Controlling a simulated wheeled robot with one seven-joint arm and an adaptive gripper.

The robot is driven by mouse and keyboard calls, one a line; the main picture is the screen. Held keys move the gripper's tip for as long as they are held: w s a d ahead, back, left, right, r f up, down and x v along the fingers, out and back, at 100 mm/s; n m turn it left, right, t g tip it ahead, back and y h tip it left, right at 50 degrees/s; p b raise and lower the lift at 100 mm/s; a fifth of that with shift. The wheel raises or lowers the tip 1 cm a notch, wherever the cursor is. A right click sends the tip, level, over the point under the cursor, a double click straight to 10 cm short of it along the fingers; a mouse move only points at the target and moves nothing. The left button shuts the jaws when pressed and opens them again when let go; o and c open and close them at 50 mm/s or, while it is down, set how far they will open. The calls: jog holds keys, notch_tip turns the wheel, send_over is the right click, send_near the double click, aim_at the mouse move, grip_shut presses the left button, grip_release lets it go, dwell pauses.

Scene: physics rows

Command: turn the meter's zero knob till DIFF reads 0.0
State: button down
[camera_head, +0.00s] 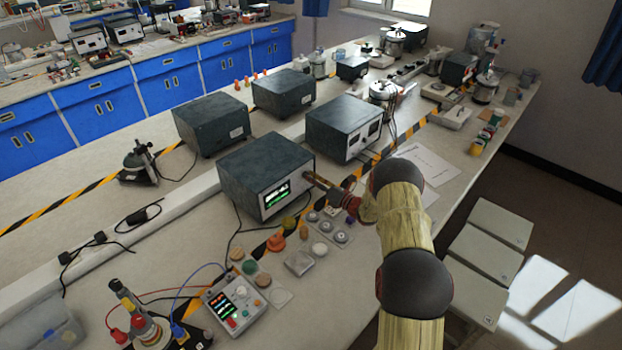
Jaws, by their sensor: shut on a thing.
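The meter (262,168) is a dark grey box with a pale front panel, standing on the near bench. Its lit green display (277,193) is on the left of that panel; the digits are too small to read for certain. My gripper (313,180) reaches in from the right and its fingertips are at the right part of the meter's front panel. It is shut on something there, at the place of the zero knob. The knob itself is hidden by the fingers.
A similar dark box (343,127) stands just behind, to the right. Round pieces and an orange knob-like thing (276,241) lie in front of the meter. A small panel with lit digits (236,303) and wires stands at the front. White papers (428,162) lie to the right.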

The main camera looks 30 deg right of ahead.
jog(key=shift+f+m, duration=0.1)
jog(key=shift+m, duration=0.5)
jog(key=c, duration=1.7)
grip_release()
jog(key=shift+o, duration=0.2)
jog(key=shift+s, duration=0.1)
jog(key=v, duration=1.1)
jog(key=shift+s+d, duration=0.15)
jog(key=shift+s, duration=0.25)
